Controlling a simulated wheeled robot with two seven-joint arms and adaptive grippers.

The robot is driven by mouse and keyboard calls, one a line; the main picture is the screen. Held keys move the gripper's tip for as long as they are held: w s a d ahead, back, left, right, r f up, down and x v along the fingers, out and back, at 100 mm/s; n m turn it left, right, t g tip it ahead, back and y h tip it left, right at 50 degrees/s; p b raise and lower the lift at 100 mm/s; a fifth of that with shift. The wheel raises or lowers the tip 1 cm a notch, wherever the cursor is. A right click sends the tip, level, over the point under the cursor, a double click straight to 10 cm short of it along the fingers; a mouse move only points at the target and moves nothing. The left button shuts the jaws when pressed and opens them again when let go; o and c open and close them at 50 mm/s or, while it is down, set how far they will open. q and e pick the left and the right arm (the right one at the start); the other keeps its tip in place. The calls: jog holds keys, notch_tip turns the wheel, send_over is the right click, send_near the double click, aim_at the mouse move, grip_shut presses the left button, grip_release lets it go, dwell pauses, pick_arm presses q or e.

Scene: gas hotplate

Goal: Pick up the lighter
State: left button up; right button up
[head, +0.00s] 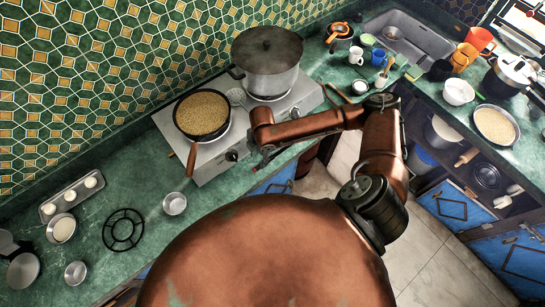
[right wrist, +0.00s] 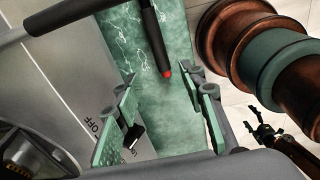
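In the right wrist view, a dark stick with a red tip, which looks like the lighter (right wrist: 155,40), comes down from the top edge over the green counter. Its red end lies beyond and between my right fingertips, apart from both. My right gripper (right wrist: 165,95) is open and empty, its green-padded fingers wide apart. In the head view my right gripper (head: 262,152) is small, at the hotplate's front edge; I cannot make out the lighter there. A small dark claw, apparently my left gripper (right wrist: 262,130), shows spread prongs over the floor in the right wrist view.
The hotplate (head: 222,158) carries a pan of grain (head: 202,113) and a large lidded pot (head: 268,58). The pan's handle (head: 191,160) sticks out over the front. A small metal cup (head: 175,203) and a black burner grate (head: 123,229) are on the counter left of it.

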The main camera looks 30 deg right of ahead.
aim_at(269, 159)
jog(key=shift+h, duration=0.4)
jog(key=d, duration=0.1)
jog(key=d+r, duration=0.1)
jog(key=d, duration=0.1)
jog(key=w+d, duration=0.1)
jog(key=shift+d+r, duration=0.2)
jog(key=shift+d, duration=0.45)
jog(key=f, duration=0.5)
jog(key=f+p, duration=0.1)
jog(key=f, duration=0.1)
jog(key=shift+s+a+f, duration=0.3)
jog(key=shift+s, duration=0.05)
grip_shut()
